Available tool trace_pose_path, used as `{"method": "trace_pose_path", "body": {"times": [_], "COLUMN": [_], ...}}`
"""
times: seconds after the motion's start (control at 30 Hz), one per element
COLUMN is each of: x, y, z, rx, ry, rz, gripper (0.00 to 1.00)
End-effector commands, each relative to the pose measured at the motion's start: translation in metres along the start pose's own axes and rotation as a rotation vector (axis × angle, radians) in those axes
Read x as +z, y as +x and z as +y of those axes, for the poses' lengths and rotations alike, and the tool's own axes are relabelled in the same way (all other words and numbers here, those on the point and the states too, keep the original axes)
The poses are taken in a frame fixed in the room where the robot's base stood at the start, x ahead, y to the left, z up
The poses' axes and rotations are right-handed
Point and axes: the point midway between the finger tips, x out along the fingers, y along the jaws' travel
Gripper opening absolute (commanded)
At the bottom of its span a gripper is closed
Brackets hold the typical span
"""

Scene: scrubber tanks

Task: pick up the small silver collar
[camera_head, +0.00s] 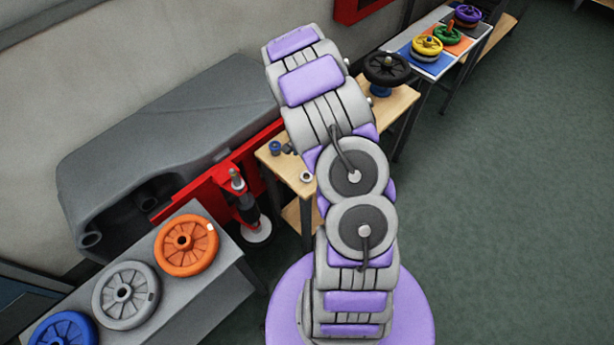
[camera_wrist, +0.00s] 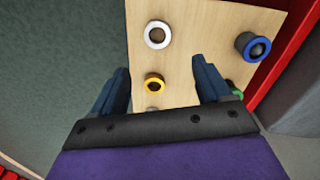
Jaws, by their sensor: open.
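The small silver collar (camera_wrist: 157,35), a pale ring with a hole, lies on the wooden table (camera_wrist: 180,15) in the upper middle of the wrist view. A pale ring (camera_head: 306,177) near the table's front edge in the head view looks like the same collar. My gripper (camera_wrist: 161,66) is open and empty above the table, its two dark blue fingers spread apart. The collar shows beyond the fingertips, between their lines. A yellow collar (camera_wrist: 154,84) lies between the fingers in the picture. In the head view my arm hides the gripper and part of the table.
A blue collar (camera_wrist: 252,46) and a green one (camera_wrist: 235,88) are to the right, near a red frame (camera_wrist: 283,60). A greyish piece (camera_wrist: 152,109) is partly hidden by my gripper. A black wheel (camera_head: 386,68) stands at the table's far end. Open floor (camera_head: 500,200) lies right.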

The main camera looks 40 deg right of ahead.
Motion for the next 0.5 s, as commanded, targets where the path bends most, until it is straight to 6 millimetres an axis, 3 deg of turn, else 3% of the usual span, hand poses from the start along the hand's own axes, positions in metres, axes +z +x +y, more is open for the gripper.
{"method": "trace_pose_path", "body": {"times": [0.03, 0.2, 0.5], "x": [0.003, 0.003, -0.001], "y": [0.013, 0.040, 0.059], "z": [0.000, 0.000, 0.002], "rx": [0.004, 0.003, 0.001], "ry": [-0.001, -0.003, -0.002], "rz": [-0.002, -0.002, -0.005], "gripper": [0.77, 0.77, 0.77]}}
